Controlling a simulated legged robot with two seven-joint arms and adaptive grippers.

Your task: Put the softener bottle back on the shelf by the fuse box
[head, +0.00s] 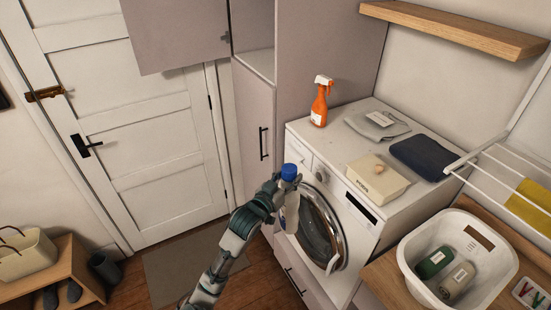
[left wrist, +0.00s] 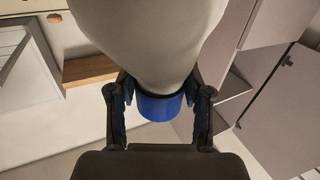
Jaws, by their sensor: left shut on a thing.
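The softener bottle (head: 291,214), pale with a blue cap (head: 289,171), is held upright in front of the washing machine. My left gripper (head: 277,191) is shut on it just below the cap. In the left wrist view the pale bottle body (left wrist: 150,40) and blue cap show between the two fingers of my left gripper (left wrist: 159,112). A wooden wall shelf (head: 455,28) is at the upper right, with nothing on its visible part; a wooden shelf also shows in the left wrist view (left wrist: 89,70). I see no fuse box. My right gripper is not in view.
The washing machine (head: 300,148) carries an orange spray bottle (head: 319,106), folded cloths and a cream box (head: 378,180). A white basket (head: 413,267) with bottles stands at the lower right, below a drying rack. An open cupboard door (head: 175,32) juts out at the top.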

